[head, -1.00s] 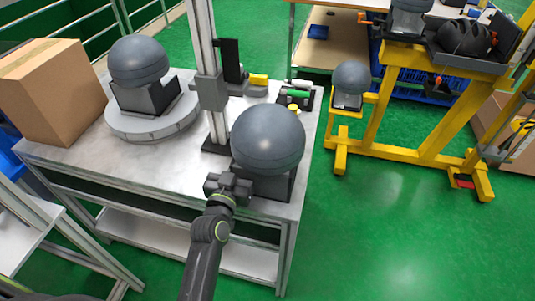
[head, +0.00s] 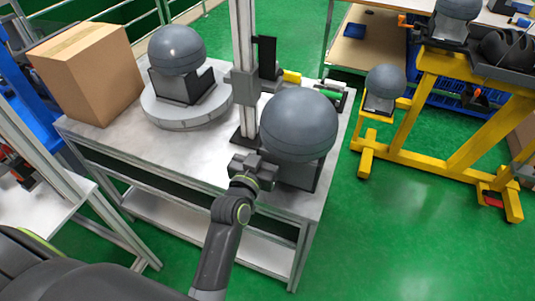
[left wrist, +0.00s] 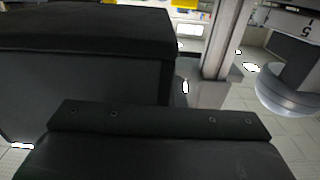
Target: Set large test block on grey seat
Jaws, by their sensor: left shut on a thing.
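A large dark grey ball (head: 298,125) sits on a dark block-like base (head: 305,178) at the table's front right corner. I take this for the large test block. My left gripper (head: 255,170) is shut at the left side of the base. In the left wrist view a big dark boxy body (left wrist: 85,85) fills the upper left, above the gripper's pad (left wrist: 160,122); the fingertips are hidden. A round grey platform (head: 190,118) on the table carries another ball (head: 177,50) in a grey cradle; I cannot tell which part is the grey seat. My right gripper is out of view.
A metal column (head: 242,60) with a carriage stands just behind the gripped base. A cardboard box (head: 88,75) is on the table's left end. A yellow stand (head: 440,120) with smaller balls is at right. Green floor is clear between table and stand.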

